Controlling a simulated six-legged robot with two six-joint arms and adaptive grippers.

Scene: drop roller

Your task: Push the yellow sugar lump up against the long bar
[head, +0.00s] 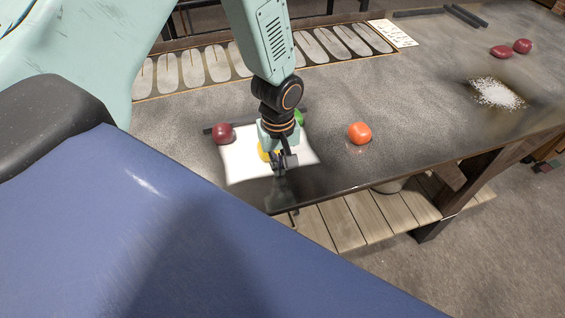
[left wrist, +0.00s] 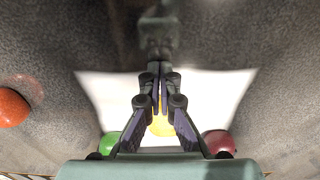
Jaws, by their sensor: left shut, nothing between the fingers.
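The yellow sugar lump (head: 264,152) lies on a white sheet (head: 240,160), partly hidden by my left gripper (head: 281,167). The gripper points down, shut and empty, at the near right side of the lump; I cannot tell whether they touch. In the left wrist view the yellow lump (left wrist: 160,127) shows between and behind the finger links. The long bar (head: 244,124) is dark and lies along the sheet's far edge, its middle hidden by my arm. A dark red lump (head: 222,133) and a green lump (head: 299,117) sit at the bar. My right gripper is out of view.
An orange-red lump (head: 359,133) stands right of the sheet. White grains (head: 497,94) and two red lumps (head: 501,51) lie farther right. A patterned panel (head: 218,64) lies along the back. The table's front edge (head: 350,187) is close to the sheet.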

